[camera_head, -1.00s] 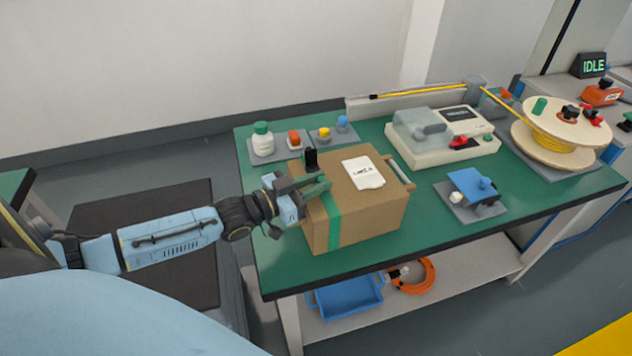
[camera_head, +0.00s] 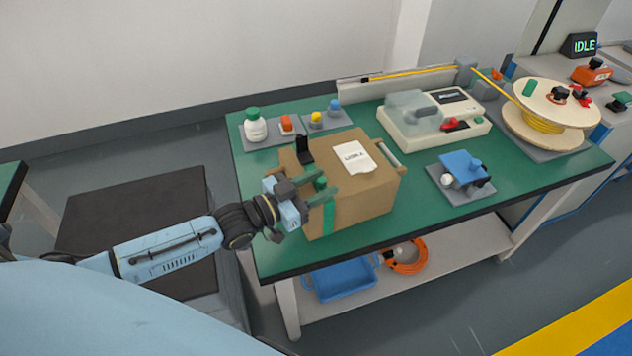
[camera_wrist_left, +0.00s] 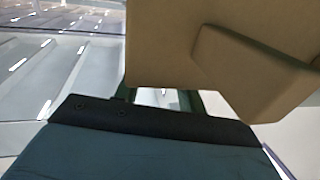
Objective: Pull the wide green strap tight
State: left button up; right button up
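The brown cardboard box (camera_head: 370,200) stands at the table's left front. The wide green strap (camera_head: 329,217) runs down its front face; its upper part is largely hidden by my gripper. A small green piece (camera_head: 320,183) shows between my fingers; I cannot tell whether it is the strap's end. My left gripper (camera_head: 315,187) is at the box's left front edge, its fingers apart and pointing across the strap. The left wrist view shows the fingers (camera_wrist_left: 160,97) with a gap between them, below the box (camera_wrist_left: 170,45). My right gripper is out of view.
A black upright piece (camera_head: 304,150) and a white label (camera_head: 353,158) are on the box top. A white machine (camera_head: 440,130), a blue fixture (camera_head: 462,168) and a cable spool (camera_head: 545,115) are to the right.

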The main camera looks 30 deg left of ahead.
pick_arm(q)
jog(key=shift+a, duration=0.1)
jog(key=p+v, duration=0.1)
jog(key=v, duration=1.2)
jog(key=shift+s, duration=0.2)
